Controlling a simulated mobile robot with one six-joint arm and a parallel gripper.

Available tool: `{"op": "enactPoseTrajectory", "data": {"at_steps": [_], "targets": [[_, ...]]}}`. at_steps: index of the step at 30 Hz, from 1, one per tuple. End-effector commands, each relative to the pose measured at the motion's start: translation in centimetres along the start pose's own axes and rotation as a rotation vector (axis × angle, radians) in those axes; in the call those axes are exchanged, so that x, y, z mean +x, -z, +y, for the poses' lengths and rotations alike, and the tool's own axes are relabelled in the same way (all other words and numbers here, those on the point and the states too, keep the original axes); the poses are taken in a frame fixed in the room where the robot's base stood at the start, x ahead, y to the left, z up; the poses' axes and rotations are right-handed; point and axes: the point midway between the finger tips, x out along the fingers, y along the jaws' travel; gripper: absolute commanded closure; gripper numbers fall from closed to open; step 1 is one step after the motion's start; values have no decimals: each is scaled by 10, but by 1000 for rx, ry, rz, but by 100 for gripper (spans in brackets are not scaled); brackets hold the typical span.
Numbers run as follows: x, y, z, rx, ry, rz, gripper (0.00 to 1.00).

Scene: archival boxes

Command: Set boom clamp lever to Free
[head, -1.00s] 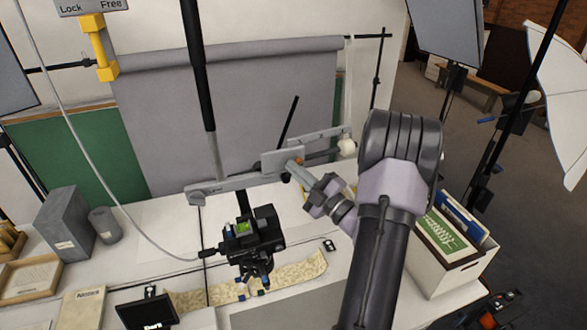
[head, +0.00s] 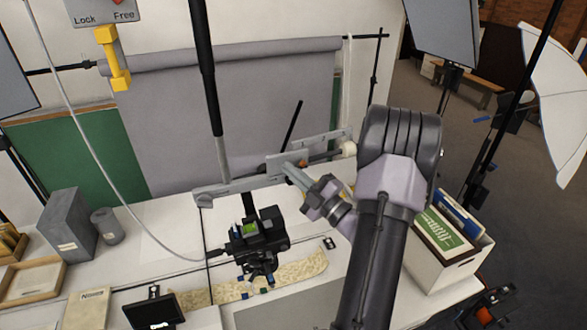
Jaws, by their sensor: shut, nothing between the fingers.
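A label plate (head: 88,14) marked "Lock" on the left and "Free" on the right is cut by the top edge at upper left. Part of a red marker (head: 122,2) shows above "Free". A yellow bar (head: 115,60) with wider ends hangs below the plate; I cannot tell whether it is the boom clamp lever. My gripper (head: 289,168) is far to the right of and below the plate. It is shut and empty, pointing up and left, and overlaps the grey boom (head: 240,184) in the picture. I cannot tell whether it touches the boom.
A camera (head: 258,233) hangs from the boom over the white table. A thin black rod (head: 291,125) rises behind the boom. A cable (head: 92,160) curves across the left. A grey box (head: 67,225) stands at left and a box of folders (head: 455,262) at right.

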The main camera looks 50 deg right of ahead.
Motion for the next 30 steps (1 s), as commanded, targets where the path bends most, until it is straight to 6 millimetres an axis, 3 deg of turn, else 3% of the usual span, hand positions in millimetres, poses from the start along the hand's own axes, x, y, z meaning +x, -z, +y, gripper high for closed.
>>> {"op": "enactPoseTrajectory", "data": {"at_steps": [1, 6, 12, 28, 30], "targets": [[-16, -6, -9, 0, -1, -7, 100], [-56, -6, -10, 1, -1, -7, 100], [-83, -4, -10, 2, 0, -4, 100], [-88, -2, -9, 2, 1, -1, 100], [-85, 2, -16, -20, 19, 22, 100]]}}
